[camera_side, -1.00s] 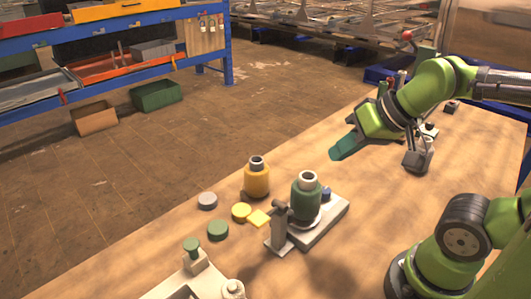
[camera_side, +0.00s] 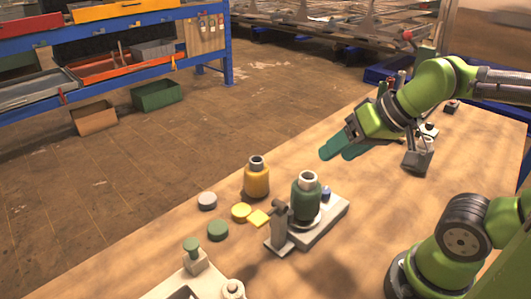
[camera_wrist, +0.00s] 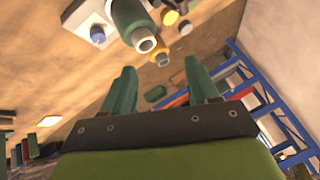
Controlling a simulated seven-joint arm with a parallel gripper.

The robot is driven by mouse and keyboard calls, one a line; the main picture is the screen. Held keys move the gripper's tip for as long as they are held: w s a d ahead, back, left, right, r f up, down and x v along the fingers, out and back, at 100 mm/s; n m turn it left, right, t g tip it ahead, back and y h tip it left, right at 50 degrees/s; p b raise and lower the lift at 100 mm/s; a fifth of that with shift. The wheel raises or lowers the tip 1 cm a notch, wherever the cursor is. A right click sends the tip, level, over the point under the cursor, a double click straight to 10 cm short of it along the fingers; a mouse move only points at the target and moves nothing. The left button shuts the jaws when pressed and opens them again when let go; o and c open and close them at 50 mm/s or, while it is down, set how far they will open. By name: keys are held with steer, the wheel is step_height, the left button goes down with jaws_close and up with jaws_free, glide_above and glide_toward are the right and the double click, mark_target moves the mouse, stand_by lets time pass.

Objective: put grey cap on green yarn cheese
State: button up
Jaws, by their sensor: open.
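The grey cap (camera_side: 207,201) lies flat on the table at the left of the group in the side view. The green yarn cheese (camera_side: 306,198), a dark green bobbin with a pale hollow top, stands upright on a grey fixture plate (camera_side: 327,226); its top is uncapped. It also shows at the top of the wrist view (camera_wrist: 126,18). My gripper (camera_side: 335,154) is open and empty, above the table, behind and right of the green yarn cheese and well apart from the grey cap. Its two teal fingers are spread in the wrist view (camera_wrist: 160,72).
A yellow yarn cheese (camera_side: 257,180) stands between the grey cap and the green one. A grey upright post (camera_side: 279,226) stands at the fixture's front.

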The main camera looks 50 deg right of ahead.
steer(key=o, duration=0.4)
steer(key=n+g+h, duration=0.2)
steer(key=g+h, duration=0.1)
steer(key=g, duration=0.1)
glide_above(207, 198)
steer(key=s, duration=0.2)
step_height(207, 198, down, 18)
steer(key=shift+s+f, duration=0.1)
steer(key=shift+a+x, duration=0.1)
steer(key=shift+x, duration=1.3)
steer(key=shift+a+x, duration=0.15)
steer(key=shift+x, duration=1.3)
